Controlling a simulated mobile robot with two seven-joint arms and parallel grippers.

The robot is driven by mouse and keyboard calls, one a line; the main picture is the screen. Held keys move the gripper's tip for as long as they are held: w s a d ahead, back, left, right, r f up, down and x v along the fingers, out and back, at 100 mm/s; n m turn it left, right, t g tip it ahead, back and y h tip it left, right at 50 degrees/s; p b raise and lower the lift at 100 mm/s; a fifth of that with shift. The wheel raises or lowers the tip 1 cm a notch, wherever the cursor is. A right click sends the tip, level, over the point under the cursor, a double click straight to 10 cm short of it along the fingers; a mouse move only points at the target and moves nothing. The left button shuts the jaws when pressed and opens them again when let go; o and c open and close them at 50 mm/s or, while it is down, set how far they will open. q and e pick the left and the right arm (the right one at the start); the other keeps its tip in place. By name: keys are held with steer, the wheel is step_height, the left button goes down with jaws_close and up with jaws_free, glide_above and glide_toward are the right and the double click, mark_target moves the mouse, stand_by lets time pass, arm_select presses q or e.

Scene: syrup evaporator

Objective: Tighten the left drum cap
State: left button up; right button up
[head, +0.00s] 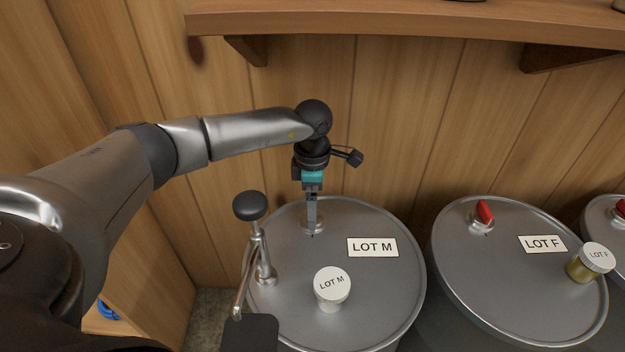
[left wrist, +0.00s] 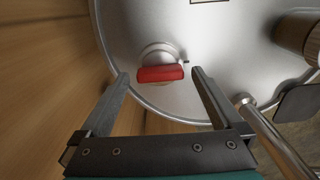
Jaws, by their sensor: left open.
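The left drum (head: 380,300) is grey metal with a LOT M label (head: 372,247) on its lid. Its cap has a red wing grip (left wrist: 160,73) on a round metal base, seen clearly in the left wrist view. In the head view the cap base (head: 321,222) is mostly hidden behind my left gripper (head: 312,230), which points down over it. In the left wrist view my left gripper (left wrist: 161,84) is open, with one finger on either side of the red grip and visible gaps. Whether the fingertips are level with the grip I cannot tell. My right gripper is not in view.
A rod with a black knob (head: 249,206) stands on the drum's left edge. A white-topped jar (head: 332,284) marked LOT M sits on the lid. Right is a LOT F drum (head: 500,290) with a red cap (head: 484,212) and jar (head: 590,262). A wooden shelf (head: 400,22) hangs above.

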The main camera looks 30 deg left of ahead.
arm_select(q)
step_height(320, 180, up, 11)
steer(key=p, duration=0.3)
steer(key=shift+r, duration=0.15)
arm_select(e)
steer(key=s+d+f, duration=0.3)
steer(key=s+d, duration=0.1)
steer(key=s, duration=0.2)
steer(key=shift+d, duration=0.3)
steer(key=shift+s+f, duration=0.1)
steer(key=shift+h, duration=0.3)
